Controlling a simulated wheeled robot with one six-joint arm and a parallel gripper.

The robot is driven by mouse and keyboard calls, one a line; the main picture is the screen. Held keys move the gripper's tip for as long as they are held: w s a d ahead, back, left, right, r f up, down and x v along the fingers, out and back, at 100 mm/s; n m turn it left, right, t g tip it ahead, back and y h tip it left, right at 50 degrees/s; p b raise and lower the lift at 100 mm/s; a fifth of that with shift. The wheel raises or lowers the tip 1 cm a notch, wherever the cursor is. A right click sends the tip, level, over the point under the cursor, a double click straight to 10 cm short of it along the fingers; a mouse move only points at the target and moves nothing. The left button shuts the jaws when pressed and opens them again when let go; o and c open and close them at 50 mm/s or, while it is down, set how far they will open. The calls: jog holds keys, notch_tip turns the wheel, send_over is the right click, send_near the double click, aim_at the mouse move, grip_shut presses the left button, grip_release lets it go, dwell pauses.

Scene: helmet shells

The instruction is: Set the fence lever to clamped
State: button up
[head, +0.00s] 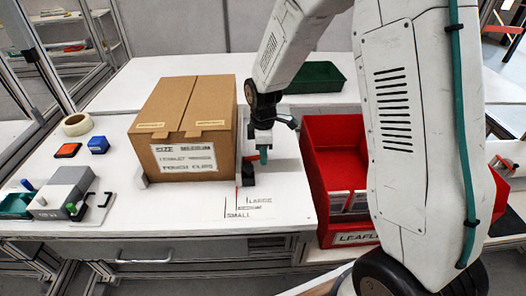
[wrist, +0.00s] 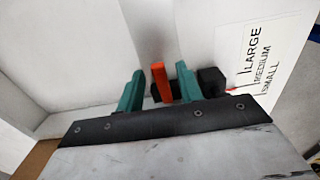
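The fence lever (wrist: 162,84) shows in the wrist view as an upright orange bar beside a black block (wrist: 211,81). My gripper (wrist: 160,68) has its two teal fingers on either side of the lever, with a gap showing on each side; it looks open. In the head view my gripper (head: 264,154) points down at the right side of a cardboard box. The black block (head: 248,174) sits just below it, with a thin red marker (head: 238,193) at its left. The lever itself is mostly hidden there.
The cardboard box (head: 183,125) stands close left of my gripper. A red bin (head: 330,190) stands to the right, a green tray (head: 315,77) behind. SMALL, MEDIUM and LARGE marks (head: 248,207) lie in front. A grey device (head: 62,192), tape roll (head: 77,124) and small blocks are at left.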

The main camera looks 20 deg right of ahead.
jog(key=shift+c, duration=0.3)
grip_shut()
jog(key=shift+d+f+t+y, duration=0.35)
jog(key=shift+f+y, duration=0.2)
jog(key=shift+y, duration=0.55)
jog(key=shift+a, duration=0.1)
jog(key=shift+o, duration=0.3)
grip_release()
